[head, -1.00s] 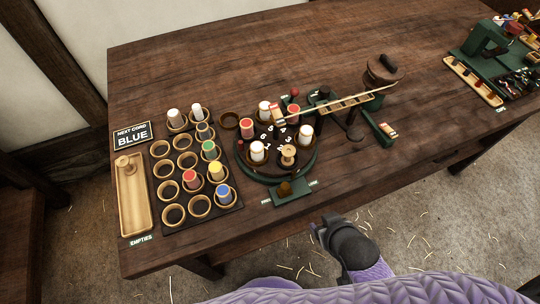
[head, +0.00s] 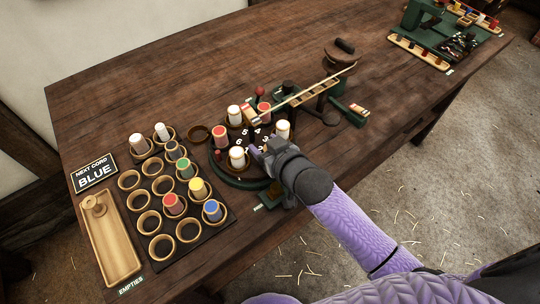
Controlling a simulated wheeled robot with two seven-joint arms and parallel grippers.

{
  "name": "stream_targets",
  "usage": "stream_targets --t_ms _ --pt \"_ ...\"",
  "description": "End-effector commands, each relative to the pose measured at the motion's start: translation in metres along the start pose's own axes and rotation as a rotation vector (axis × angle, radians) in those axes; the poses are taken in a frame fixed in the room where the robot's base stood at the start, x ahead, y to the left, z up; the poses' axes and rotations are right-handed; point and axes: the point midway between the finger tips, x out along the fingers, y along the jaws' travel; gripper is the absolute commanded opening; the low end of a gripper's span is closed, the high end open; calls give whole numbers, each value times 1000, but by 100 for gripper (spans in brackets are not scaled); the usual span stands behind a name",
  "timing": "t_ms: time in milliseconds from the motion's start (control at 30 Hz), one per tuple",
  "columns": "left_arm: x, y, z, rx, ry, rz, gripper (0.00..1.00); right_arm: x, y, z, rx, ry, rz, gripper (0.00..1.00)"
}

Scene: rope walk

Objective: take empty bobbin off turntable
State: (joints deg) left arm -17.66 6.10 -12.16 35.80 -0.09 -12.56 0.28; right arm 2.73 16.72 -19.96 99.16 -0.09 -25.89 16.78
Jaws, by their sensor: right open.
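The round green turntable (head: 238,183) has numbered places and carries several wound bobbins, including a white bobbin (head: 237,157) at the front, a red bobbin (head: 220,136) at the left and another white bobbin (head: 283,129) at the right. The bare wooden bobbin at its front right is hidden now behind my right gripper (head: 264,154). That gripper is open over the front right of the turntable; I cannot tell whether its fingers are around the bobbin. My left gripper is out of view.
A rack (head: 216,229) of ring holders stands between tray and turntable, with several white and coloured bobbins. A sign (head: 94,174) reads "NEXT CORD BLUE". A slotted wooden rail (head: 310,98) and a crank wheel (head: 343,55) stand behind the turntable. The table's back left is clear.

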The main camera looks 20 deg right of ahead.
Motion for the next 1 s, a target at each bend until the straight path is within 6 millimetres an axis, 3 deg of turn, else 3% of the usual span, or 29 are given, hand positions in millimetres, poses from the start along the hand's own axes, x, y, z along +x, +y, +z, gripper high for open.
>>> stream_targets --t_ms 167,467,767,1000 --pt "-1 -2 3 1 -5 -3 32 0 0 -1 0 0 0 62" --pt "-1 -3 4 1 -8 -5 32 -1 0 -1 0 0 0 0" --pt "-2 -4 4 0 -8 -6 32 -2 0 -3 0 0 0 0" --pt "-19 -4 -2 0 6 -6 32 -12 0 -30 0 3 -1 0"
